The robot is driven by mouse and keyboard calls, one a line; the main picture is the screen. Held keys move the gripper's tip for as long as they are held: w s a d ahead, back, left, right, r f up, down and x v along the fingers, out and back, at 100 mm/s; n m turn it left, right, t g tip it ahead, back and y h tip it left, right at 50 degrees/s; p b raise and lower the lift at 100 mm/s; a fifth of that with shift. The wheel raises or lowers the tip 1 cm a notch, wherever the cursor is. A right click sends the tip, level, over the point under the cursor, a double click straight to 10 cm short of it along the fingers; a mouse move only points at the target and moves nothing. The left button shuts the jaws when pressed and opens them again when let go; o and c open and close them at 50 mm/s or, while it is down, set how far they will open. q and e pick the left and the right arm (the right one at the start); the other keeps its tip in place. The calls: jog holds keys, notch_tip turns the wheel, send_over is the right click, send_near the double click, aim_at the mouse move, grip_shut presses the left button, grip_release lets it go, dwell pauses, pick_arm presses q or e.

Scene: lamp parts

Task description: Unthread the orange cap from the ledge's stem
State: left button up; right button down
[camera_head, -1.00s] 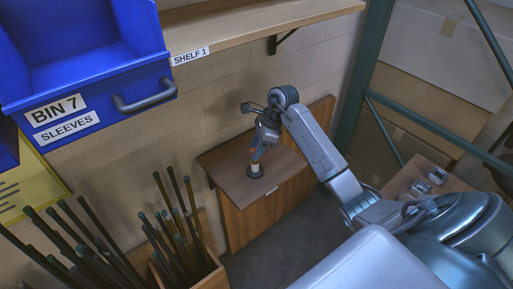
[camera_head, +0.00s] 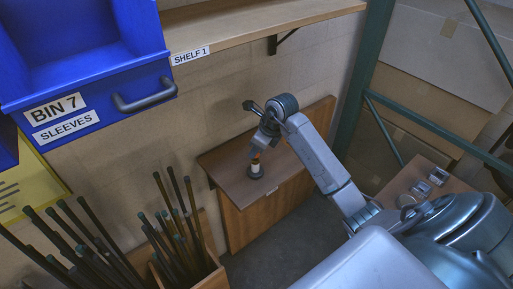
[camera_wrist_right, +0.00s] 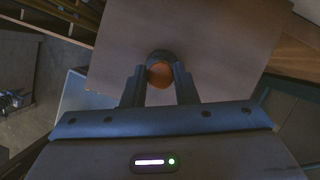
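The orange cap (camera_head: 257,154) sits on top of a short pale stem (camera_head: 256,166). The stem stands upright from a dark round base on the brown wooden ledge (camera_head: 222,168). My right gripper (camera_head: 258,150) reaches down over the cap from above. In the right wrist view the cap (camera_wrist_right: 160,75) shows as an orange disc between the two fingers of my right gripper (camera_wrist_right: 160,72). Both fingers lie against its sides with no clear gap. The stem is hidden below the cap there. My left gripper is in neither view.
A box of dark rods (camera_head: 180,235) stands left of the ledge. Blue bin 7 (camera_head: 85,60) and a wooden shelf (camera_head: 255,22) are above. A green rack post (camera_head: 362,85) rises on the right. The ledge top around the stem is clear.

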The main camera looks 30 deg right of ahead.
jog(key=shift+d+f+n+b, duration=0.1)
jog(key=shift+n+b, duration=0.4)
jog(key=shift+b, duration=0.05)
jog(key=shift+w+n+g+y+b, duration=0.1)
jog(key=shift+n+g+y+b, duration=0.55)
jog(key=shift+n+b, duration=1.15)
jog(key=c, duration=1.9)
grip_release()
jog(key=shift+p, duration=0.3)
grip_shut()
jog(key=shift+r, duration=0.2)
jog(key=shift+r, duration=0.8)
jog(key=shift+r+p, duration=0.45)
jog(key=shift+r, duration=0.45)
